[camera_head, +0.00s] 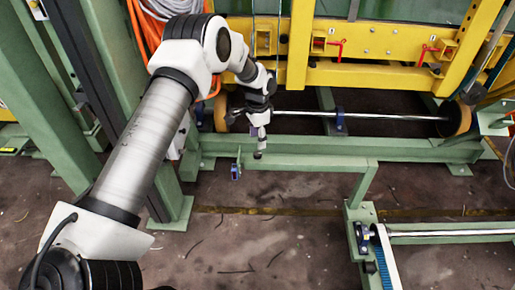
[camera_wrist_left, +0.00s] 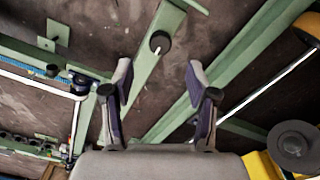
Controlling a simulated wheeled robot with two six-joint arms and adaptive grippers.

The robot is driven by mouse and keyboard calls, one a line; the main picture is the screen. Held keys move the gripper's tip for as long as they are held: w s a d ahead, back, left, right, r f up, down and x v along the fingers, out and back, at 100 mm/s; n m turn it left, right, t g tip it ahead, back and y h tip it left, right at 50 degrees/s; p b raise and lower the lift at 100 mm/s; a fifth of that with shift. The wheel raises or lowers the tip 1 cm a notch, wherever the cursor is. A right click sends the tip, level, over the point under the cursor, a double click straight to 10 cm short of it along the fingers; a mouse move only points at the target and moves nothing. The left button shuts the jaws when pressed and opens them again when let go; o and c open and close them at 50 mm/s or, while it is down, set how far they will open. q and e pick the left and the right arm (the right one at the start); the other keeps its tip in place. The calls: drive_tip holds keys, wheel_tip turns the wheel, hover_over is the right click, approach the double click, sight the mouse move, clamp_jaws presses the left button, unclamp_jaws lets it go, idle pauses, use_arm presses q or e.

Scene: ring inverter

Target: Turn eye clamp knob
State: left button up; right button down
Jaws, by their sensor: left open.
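A small dark round knob (camera_wrist_left: 160,42) with a pale tip stands on a green beam in the left wrist view; I cannot tell for certain that it is the eye clamp knob. My left gripper (camera_wrist_left: 158,85) is open and empty there, its two fingers apart, with the knob showing beyond the gap between the fingertips. In the head view my left gripper (camera_head: 259,133) points down over the green rail. A small dark piece (camera_head: 259,154) shows just under it. Whether finger and piece touch is unclear. My right gripper is not in view.
A yellow frame (camera_head: 375,76) with red handles (camera_head: 337,46) spans the back. A shiny bar (camera_head: 375,116) runs in front of it. A green post (camera_head: 45,110) stands at left. Dark floor (camera_head: 260,240) is open in front.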

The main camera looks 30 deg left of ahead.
sight(258, 153)
use_arm(q)
wheel_tip(258, 153, up, 5)
idle(0.5)
